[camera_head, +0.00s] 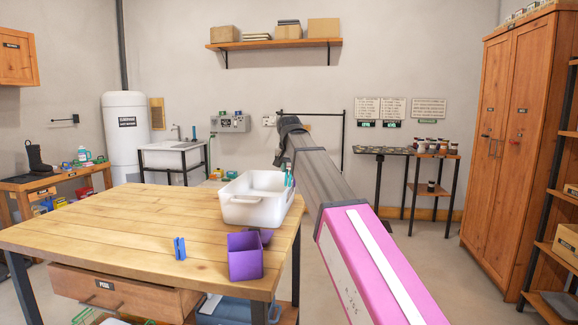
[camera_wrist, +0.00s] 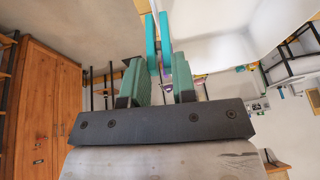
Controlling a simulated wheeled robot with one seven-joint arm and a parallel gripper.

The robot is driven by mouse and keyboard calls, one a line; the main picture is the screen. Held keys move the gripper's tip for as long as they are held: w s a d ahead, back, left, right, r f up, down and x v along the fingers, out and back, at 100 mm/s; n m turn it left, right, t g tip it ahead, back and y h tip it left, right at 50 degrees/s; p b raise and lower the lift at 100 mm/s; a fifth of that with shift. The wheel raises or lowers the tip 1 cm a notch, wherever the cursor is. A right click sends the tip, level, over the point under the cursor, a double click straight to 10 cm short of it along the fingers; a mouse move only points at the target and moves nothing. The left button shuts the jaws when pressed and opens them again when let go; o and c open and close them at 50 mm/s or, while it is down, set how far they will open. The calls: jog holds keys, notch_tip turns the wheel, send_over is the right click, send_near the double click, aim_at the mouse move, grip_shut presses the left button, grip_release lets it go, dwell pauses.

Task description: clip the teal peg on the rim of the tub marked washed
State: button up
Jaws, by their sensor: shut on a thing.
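The teal peg (camera_wrist: 166,42) is between the green-padded fingers of my gripper (camera_wrist: 158,74) in the wrist view, its two prongs pointing away from the wrist. My gripper is shut on it. In the head view the teal peg (camera_head: 289,174) shows at the right end of a white tub (camera_head: 250,212), by its rim. I cannot tell whether the peg touches the rim. The tub stands on the wooden table and also shows in the wrist view (camera_wrist: 215,52). No marking on the tub is readable. My arm hides most of my gripper in the head view.
The table's left half is clear.

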jog(key=shift+a+f, duration=0.15)
jog(key=shift+f, duration=1.6)
jog(key=o, duration=1)
notch_tip(320, 180, up, 7)
jog(key=shift+f, duration=0.1)
